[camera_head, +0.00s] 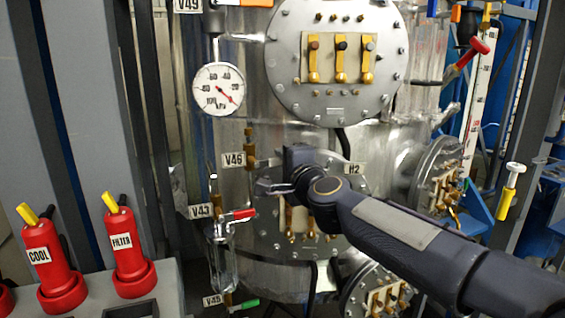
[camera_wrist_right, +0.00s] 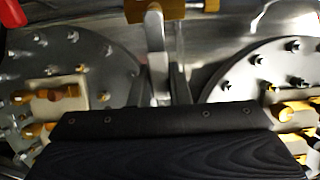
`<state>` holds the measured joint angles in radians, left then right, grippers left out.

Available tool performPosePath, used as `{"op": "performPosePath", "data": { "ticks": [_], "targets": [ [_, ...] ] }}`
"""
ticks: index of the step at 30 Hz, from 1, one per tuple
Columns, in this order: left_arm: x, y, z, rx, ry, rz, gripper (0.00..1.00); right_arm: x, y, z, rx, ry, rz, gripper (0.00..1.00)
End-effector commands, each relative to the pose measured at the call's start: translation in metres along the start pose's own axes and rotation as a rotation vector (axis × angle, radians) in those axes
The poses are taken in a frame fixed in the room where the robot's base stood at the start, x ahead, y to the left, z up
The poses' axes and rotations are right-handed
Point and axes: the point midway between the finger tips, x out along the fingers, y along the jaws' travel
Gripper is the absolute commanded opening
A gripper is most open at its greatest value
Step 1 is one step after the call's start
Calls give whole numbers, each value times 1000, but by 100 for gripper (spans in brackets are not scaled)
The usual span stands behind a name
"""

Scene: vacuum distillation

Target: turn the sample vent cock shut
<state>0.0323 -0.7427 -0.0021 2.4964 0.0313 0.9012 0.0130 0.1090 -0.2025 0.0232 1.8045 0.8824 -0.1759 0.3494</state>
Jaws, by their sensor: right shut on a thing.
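My right gripper (camera_head: 264,187) reaches in from the right, in front of the tank, just below the brass fitting (camera_head: 250,148) beside the tag V46. In the right wrist view my right gripper (camera_wrist_right: 160,85) has a pale metal lever (camera_wrist_right: 154,45) between its fingers and is shut on it. The lever joins a brass body (camera_wrist_right: 172,8) at the top edge of that view. No tag names the vent cock. My left gripper is not in view.
Round bolted flanges (camera_head: 338,60) with brass fittings stand around the gripper. A pressure gauge (camera_head: 218,88) is at upper left. A green-handled cock (camera_head: 244,305) is low down.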

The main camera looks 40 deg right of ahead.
Motion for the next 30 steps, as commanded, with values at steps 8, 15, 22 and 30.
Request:
{"op": "performPosePath", "data": {
  "ticks": [8, 15, 22, 30],
  "targets": [
    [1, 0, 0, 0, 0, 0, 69, 0, 3, 0, 21, -1, 4, 0],
    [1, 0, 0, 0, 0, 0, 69, 0, 4, 0, 22, -1, 5, 19],
    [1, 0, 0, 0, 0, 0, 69, 0, 2, 0, 18, -1, 3, 38],
    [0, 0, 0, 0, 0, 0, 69, -5, 1, 0, 16, 0, 1, 38]
  ]
}}
